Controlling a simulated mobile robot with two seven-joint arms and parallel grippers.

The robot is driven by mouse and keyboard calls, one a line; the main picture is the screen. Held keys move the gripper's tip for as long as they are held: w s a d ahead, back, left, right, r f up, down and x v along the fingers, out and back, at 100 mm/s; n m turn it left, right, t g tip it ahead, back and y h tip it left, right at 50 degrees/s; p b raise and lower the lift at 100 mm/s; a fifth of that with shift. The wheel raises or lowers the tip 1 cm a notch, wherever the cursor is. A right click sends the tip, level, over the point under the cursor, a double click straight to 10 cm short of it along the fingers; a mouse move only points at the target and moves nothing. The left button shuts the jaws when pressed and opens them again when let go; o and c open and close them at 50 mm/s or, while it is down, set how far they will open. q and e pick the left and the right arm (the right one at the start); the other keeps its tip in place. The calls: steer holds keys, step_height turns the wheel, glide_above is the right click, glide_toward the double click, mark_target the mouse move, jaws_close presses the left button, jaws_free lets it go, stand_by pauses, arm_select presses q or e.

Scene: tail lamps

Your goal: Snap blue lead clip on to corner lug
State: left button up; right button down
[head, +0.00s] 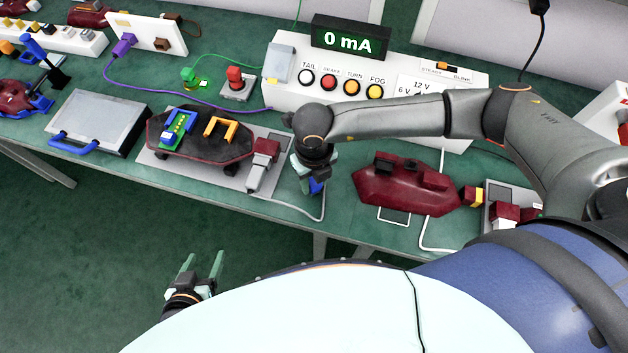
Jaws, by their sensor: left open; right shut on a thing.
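I cannot make out the corner lug for certain. My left gripper (201,268) is open and empty, low in front of the bench and over the floor.
A red and grey connector (262,165) is left of my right gripper. A maroon lamp (400,188) lies to its right. The white control box (300,95) stands behind, its display (350,38) reading 0 mA.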

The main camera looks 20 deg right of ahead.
step_height(320, 180, up, 3)
steer(key=shift+f+b, duration=0.2)
steer(key=shift+b, duration=0.15)
steer(key=s+a+r+b, duration=0.1)
steer(key=s+r, duration=0.8)
steer(key=s, duration=0.5)
steer(key=shift+r, duration=0.4)
steer(key=c, duration=1)
jaws_free()
steer(key=shift+c, duration=0.2)
jaws_close()
steer(key=shift+w, duration=0.1)
